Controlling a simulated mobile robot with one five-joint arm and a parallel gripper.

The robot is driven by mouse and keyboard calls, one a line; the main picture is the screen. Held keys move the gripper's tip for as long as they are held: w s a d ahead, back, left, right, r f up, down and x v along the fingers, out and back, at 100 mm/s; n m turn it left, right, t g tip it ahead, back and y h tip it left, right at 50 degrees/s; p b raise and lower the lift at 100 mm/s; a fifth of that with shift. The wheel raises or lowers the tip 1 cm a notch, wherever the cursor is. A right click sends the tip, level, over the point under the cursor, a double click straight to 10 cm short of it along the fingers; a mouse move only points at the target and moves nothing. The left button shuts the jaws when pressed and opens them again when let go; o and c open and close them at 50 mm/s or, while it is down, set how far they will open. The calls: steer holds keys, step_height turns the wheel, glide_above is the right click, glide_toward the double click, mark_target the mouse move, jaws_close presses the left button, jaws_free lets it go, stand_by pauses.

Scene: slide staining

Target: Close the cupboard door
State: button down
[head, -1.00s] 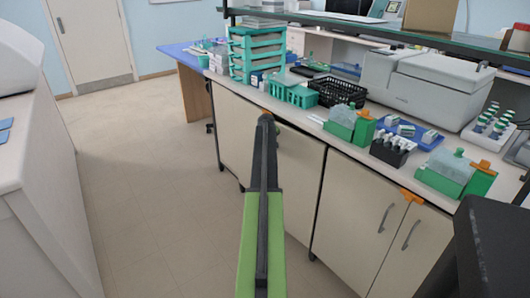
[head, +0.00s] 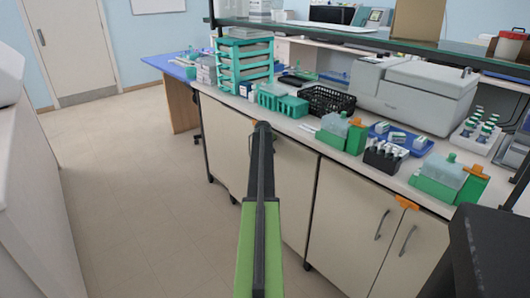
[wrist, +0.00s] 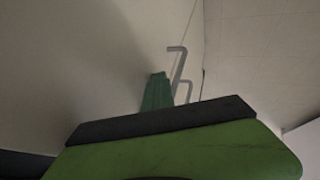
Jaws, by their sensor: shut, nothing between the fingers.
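Pale cupboard doors run under the bench in the head view. The left cupboard (head: 291,180) is partly covered by my green and black arm, with an orange piece just showing at its top. The right cupboard (head: 347,225) has two grey handles and looks shut. In the wrist view my gripper (wrist: 158,79) is shut and empty, its green tip close to a pale door face (wrist: 90,55). Two grey bar handles (wrist: 178,62) stand just beyond the tip; I cannot tell whether it touches. The head view hides my gripper behind the arm, and any door gap there is unclear.
The bench top holds a teal drawer rack (head: 243,64), a black basket (head: 333,100), green racks and a grey machine (head: 415,92). A white counter (head: 35,200) stands at the left. The beige floor (head: 135,190) between counter and cupboards is clear.

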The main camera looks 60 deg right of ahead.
steer(key=p+v, duration=0.8)
steer(key=v, duration=0.2)
steer(key=shift+w, duration=0.2)
